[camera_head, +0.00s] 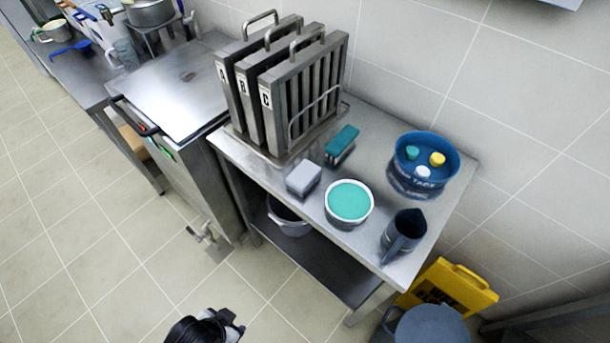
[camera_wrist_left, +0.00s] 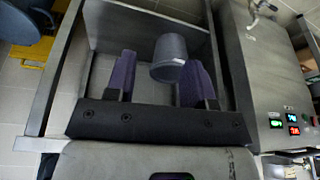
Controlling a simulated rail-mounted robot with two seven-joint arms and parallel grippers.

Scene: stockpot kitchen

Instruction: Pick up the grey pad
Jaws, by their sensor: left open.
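The grey pad (camera_head: 304,179) is a small light-grey block lying on the steel table (camera_head: 268,178), left of a white tub with teal contents (camera_head: 349,202). My left gripper (camera_head: 232,326) shows only partly at the bottom edge of the head view, over the floor and well away from the pad. In the left wrist view my left gripper (camera_wrist_left: 160,68) has its two purple-looking fingers apart. No pad lies between them; a grey bucket (camera_wrist_left: 169,58) shows beyond. The pad cannot be made out in the left wrist view. My right gripper is in neither view.
On the table stand a rack of lettered plates (camera_head: 290,85), a teal brush or block (camera_head: 341,145), a blue bucket (camera_head: 418,175) and a dark jug (camera_head: 404,235). A yellow floor sign (camera_head: 455,287) and a blue-grey bin (camera_head: 428,326) stand at the right. The floor in front is clear.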

